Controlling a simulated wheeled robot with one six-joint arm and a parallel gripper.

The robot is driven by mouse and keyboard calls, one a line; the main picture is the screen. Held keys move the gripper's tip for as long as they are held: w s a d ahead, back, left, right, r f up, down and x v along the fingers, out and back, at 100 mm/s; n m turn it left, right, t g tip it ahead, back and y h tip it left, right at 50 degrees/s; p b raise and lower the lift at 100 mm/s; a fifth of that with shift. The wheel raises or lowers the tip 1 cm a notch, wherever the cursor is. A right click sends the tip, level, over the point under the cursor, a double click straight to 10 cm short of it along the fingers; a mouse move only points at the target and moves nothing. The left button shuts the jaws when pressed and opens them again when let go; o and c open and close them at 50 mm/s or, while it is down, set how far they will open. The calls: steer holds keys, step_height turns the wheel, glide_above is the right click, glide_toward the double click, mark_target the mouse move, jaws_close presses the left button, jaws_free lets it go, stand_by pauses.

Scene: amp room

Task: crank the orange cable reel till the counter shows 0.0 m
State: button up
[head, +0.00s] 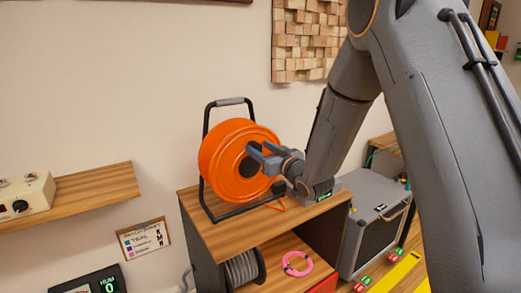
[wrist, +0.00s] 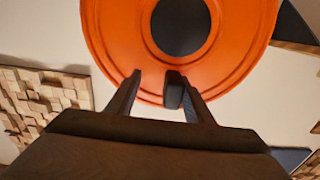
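The orange cable reel (head: 224,158) stands upright in a black tube frame on top of a wooden cabinet, with a dark round hub. It fills the top of the wrist view (wrist: 118,42). My gripper (head: 261,156) is at the reel's face, right of the hub. In the wrist view its two fingers (wrist: 160,78) are apart, with a dark crank knob (wrist: 173,90) between them. The knob is close to the right finger, with a gap to the left one. A small dark display with green marks (head: 323,196) shows beside my wrist; its reading is too small to tell.
The cabinet's top (head: 228,228) bears the reel. Below it are a grey cable spool (head: 243,270) and a pink coil (head: 296,263). A dark case (head: 372,222) stands to the right. A wooden shelf (head: 95,196) with a cream box (head: 25,198) is at left.

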steer(key=shift+r, duration=0.1)
steer(key=p+v, duration=0.1)
steer(key=v, duration=0.8)
steer(key=shift+p, duration=0.3)
steer(key=s+d+f+m+g+h, duration=0.45)
steer(key=s+d+f+h, duration=0.3)
steer(key=d, duration=0.45)
steer(key=s+d+f+m+g+h, duration=0.1)
steer(key=s+g, duration=0.3)
steer(key=s, duration=0.7)
steer(key=s+d+f+m+g+h, duration=0.1)
steer(key=s+g, duration=0.4)
steer(key=s, duration=0.6)
steer(key=shift+s+d+f, duration=0.35)
steer(key=shift+d+f, duration=0.1)
steer(key=shift+d, duration=0.5)
